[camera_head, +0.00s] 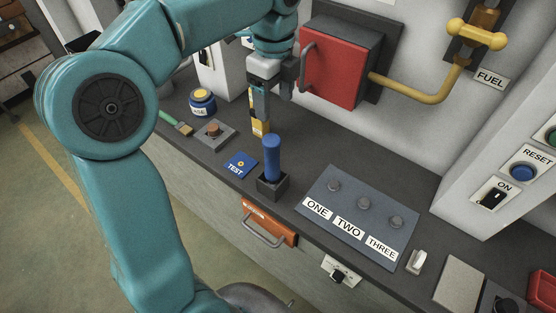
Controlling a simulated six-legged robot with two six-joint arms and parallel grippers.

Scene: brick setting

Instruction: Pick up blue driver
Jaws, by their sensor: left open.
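The blue driver (271,158) stands upright in a small black square holder (273,188) on the dark bench top. Its blue handle shows, and its lower part is hidden inside the holder. My left gripper (260,126) hangs pointing down, just behind and slightly left of the top of the driver handle. Its fingers are open, with yellowish tips, and nothing shows between them. The fingertips look close to the handle in the picture, but I cannot tell the exact gap in depth. My right gripper is not in view.
A panel labelled ONE, TWO, THREE (345,232) lies right of the holder. A blue TEST plate (241,165), a button box (213,135) and a jar (202,103) are to the left. A red box (333,65) and yellow pipe (420,95) stand behind.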

